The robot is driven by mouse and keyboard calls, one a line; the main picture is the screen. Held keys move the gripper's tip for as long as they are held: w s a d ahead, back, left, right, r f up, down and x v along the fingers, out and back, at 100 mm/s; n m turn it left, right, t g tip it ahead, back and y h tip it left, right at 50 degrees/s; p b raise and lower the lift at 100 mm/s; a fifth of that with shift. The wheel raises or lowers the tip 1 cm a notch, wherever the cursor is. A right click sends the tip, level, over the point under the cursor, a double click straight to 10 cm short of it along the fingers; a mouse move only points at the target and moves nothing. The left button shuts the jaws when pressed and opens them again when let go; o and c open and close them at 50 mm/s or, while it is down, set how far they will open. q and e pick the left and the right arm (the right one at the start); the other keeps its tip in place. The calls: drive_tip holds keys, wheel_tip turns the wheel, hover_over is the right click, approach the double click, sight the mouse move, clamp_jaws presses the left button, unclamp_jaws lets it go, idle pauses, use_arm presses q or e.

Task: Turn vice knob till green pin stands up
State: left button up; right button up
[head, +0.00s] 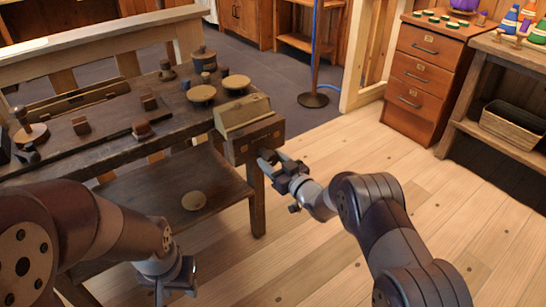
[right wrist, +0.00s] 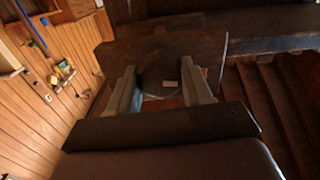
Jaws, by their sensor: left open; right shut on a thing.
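The vice (head: 243,113) is a block with a pale olive top at the right end of the dark workbench (head: 105,110). Its dark wooden front face (head: 262,137) points to the right. My right gripper (head: 268,160) is at that face, shut on the vice knob. In the right wrist view the dark round knob (right wrist: 158,68) lies between my two fingers, against the dark wooden face (right wrist: 118,52). I cannot make out a green pin in either view. My left gripper (head: 178,284) is open and empty, low at the front, away from the bench.
Turned discs (head: 201,93), a dark lidded pot (head: 204,60) and small wooden blocks (head: 142,130) stand on the bench. One disc (head: 194,201) lies on the lower shelf. A drawer cabinet (head: 424,75) stands at the back right.

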drive_tip(key=m+p, duration=0.1)
drive_tip(key=m, duration=0.1)
drive_tip(key=m+p, duration=0.1)
drive_tip(key=m, duration=0.3)
drive_tip(key=shift+w+r+p, duration=0.1)
drive_tip(key=shift+r+p, duration=0.15)
drive_tip(key=shift+p, duration=0.15)
drive_tip(key=m+p, duration=0.1)
drive_tip(key=m, duration=0.2)
drive_tip(key=m+p, duration=0.1)
drive_tip(key=m, duration=0.2)
drive_tip(key=shift+w+d, duration=0.15)
drive_tip(key=shift+d, duration=0.05)
drive_tip(key=m+p, duration=0.1)
drive_tip(key=m, duration=0.4)
drive_tip(key=shift+d+f, duration=0.1)
drive_tip(key=m+p, duration=0.1)
drive_tip(key=m, duration=0.2)
drive_tip(key=shift+f+m, duration=0.1)
drive_tip(key=shift+m, duration=0.3)
drive_tip(key=shift+f+m, duration=0.25)
drive_tip(key=shift+m, duration=1.35)
drive_tip(key=shift+d, duration=0.15)
